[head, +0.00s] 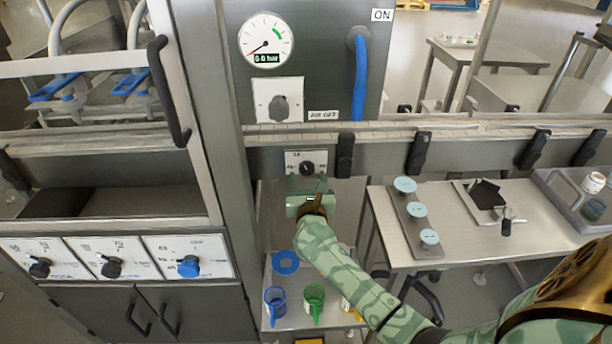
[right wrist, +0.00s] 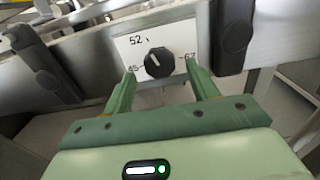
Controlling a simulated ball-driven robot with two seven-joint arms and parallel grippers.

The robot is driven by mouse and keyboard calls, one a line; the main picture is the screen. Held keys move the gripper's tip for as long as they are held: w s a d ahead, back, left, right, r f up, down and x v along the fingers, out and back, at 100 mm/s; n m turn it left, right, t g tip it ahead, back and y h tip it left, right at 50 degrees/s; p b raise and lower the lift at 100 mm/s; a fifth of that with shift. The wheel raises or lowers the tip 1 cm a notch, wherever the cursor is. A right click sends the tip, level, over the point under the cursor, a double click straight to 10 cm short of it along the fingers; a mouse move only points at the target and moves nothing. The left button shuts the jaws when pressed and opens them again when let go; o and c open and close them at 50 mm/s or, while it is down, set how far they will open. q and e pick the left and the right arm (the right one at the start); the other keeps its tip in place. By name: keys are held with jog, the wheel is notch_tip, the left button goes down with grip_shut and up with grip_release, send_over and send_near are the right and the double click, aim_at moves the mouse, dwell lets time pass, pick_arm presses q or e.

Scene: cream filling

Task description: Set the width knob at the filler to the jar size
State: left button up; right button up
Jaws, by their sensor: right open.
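The width knob (head: 307,168) is a small black round knob on a white plate below the conveyor rail. My right gripper (head: 308,188) is just in front of the plate. In the right wrist view its open green fingers (right wrist: 162,78) stand on either side of the knob's lower part, apart from it. My left gripper is not in view.
Black clamps (head: 345,153) sit along the rail on both sides of the plate. A side table (head: 465,225) at right holds a board with pale blue discs (head: 417,210) and a grey tray. A gauge (head: 266,42) reads 0.0 bar.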

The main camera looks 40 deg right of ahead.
aim_at(307, 168)
jog(key=shift+x, duration=1.4)
jog(key=c, duration=1)
